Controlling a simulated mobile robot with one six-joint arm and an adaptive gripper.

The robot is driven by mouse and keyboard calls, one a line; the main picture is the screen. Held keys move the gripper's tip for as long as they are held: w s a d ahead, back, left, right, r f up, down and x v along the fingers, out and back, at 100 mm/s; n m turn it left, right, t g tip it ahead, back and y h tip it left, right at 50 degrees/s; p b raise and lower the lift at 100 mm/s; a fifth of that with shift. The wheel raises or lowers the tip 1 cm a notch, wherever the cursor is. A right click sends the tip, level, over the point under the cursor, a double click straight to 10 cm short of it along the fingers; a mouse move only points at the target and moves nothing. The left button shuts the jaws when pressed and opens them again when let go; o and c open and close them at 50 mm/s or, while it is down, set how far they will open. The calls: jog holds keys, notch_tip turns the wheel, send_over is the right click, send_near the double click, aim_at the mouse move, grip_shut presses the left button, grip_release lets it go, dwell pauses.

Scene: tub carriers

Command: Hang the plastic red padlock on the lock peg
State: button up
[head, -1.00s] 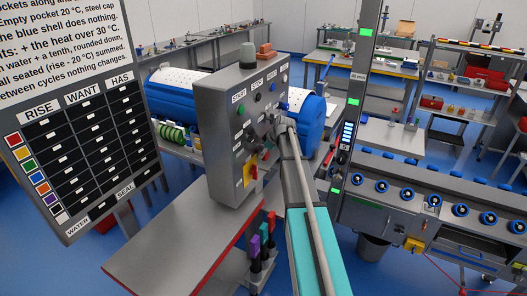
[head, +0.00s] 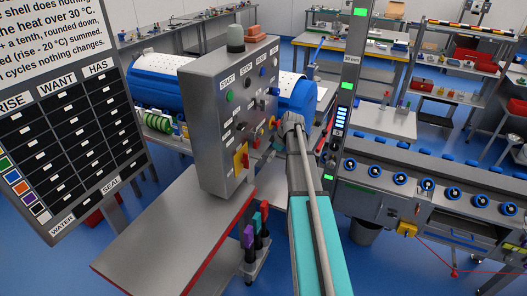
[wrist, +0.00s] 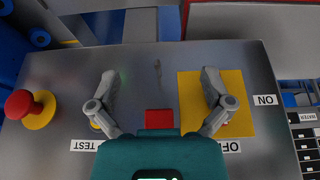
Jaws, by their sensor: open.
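My gripper (wrist: 158,100) is open in front of the grey control box, one finger on each side of a small red block (wrist: 158,118). The block may be the red padlock, but its lower part is hidden by my gripper body and no shackle is clear. A thin grey piece (wrist: 158,70) stands out on the panel beyond it; I cannot tell whether it is the lock peg. The yellow switch plate (wrist: 190,92) lies behind the right finger. In the head view the control box (head: 212,130) stands left of my gripper, whose fingertips are not clear there.
A red mushroom button (wrist: 20,104) sits on the panel at left in the wrist view. A grey red-edged table (head: 165,235) lies below the box, with colored-handled tools (head: 257,235) beside it. A lit post (head: 348,110) and a roller bench (head: 430,185) stand right.

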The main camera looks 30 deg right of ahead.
jog(key=shift+s+d+f, duration=0.25)
jog(key=shift+s+d, duration=0.85)
jog(key=shift+d, duration=0.15)
dwell(0.4)
jog(key=s+a+m+g+h, duration=0.1)
jog(key=s+a+m, duration=0.1)
jog(key=s+a, duration=0.4)
jog(key=s+a+f+m+g, duration=0.1)
jog(key=s+a+m, duration=0.2)
jog(key=a, duration=1.1)
jog(key=s+a+f+m+g+h+b, duration=0.1)
jog(key=s+a+m, duration=0.1)
jog(key=s+a, duration=0.7)
jog(key=shift+a+f+m+g+h, duration=0.15)
jog(key=shift+a+m+g+h, duration=0.15)
jog(key=shift+a, duration=0.2)
